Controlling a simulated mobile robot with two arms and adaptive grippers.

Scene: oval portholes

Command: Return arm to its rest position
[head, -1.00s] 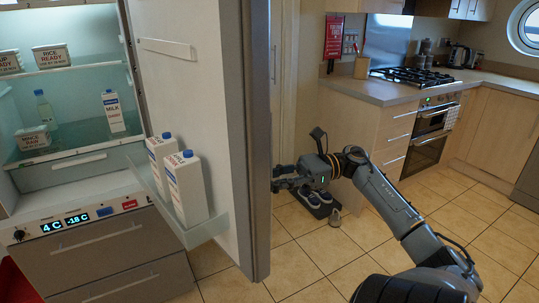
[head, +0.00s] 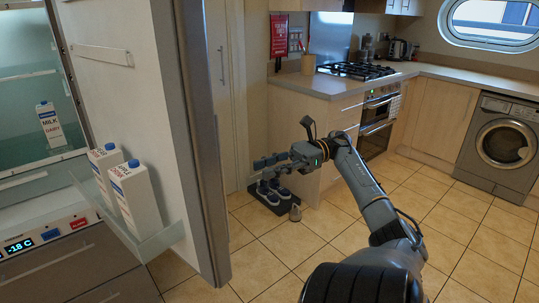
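My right arm comes in from the bottom right and reaches out over the floor. Its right gripper (head: 262,167) points left, with its two fingers apart and nothing seen between them. It is just right of the open fridge door's edge (head: 205,150), and in the picture it lies above a dark tray of shoes. My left gripper is not in view.
A dark shoe tray (head: 284,209) lies on the floor by the counter (head: 310,125). A washing machine (head: 502,145) stands at the right. The tiled floor (head: 430,205) has free room.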

